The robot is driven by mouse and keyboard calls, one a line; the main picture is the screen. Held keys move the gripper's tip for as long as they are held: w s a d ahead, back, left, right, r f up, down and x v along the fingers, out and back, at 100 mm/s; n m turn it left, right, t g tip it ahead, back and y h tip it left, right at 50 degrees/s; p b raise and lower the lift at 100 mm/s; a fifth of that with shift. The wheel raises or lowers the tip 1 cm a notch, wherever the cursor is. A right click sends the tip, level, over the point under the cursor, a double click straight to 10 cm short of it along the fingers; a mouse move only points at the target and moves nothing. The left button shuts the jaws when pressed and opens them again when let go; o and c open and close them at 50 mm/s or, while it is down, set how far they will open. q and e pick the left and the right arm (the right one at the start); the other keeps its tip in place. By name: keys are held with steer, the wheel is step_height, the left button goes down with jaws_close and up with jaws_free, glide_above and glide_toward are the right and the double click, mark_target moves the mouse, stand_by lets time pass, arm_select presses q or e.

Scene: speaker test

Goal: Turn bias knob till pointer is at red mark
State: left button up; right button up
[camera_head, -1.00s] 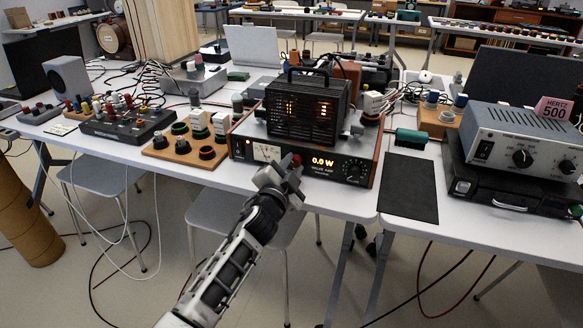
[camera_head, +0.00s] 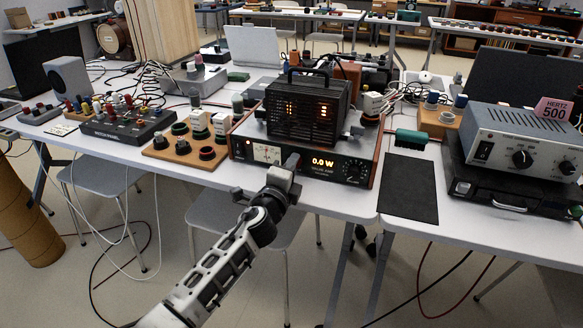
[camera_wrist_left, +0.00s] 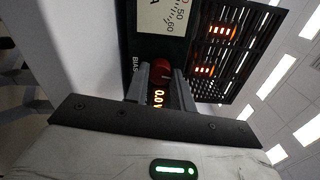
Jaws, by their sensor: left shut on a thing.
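The valve amp (camera_head: 250,148) stands on the table, its front panel with a pale meter (camera_head: 267,153) and a lit 0.0 W display (camera_head: 322,162). My left gripper (camera_head: 292,162) is at this panel, between meter and display. In the left wrist view, its fingers (camera_wrist_left: 161,76) are shut on the red bias knob (camera_wrist_left: 160,64), beside the BIAS lettering. The meter (camera_wrist_left: 163,18) shows partly there, with scale figures 50 and 60. The meter's needle and any red mark cannot be made out. The gripper hides the knob in the head view. My right gripper is not in view.
A black grille cage (camera_head: 308,108) stands on top of the amp. A wooden board with terminals (camera_head: 185,150) is to its left. A black mat (camera_head: 409,188) and a grey instrument (camera_head: 525,140) are to its right. Open floor lies in front of the table.

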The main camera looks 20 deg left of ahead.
arm_select(q)
steer(key=shift+m, duration=0.6)
steer(key=o, duration=1)
steer(key=shift+s, duration=0.1)
steer(key=shift+s, duration=0.3)
steer(key=s, duration=1.5)
steer(key=shift+s+a+p, duration=0.1)
steer(key=shift+a+p, duration=0.15)
steer(key=shift+p, duration=0.05)
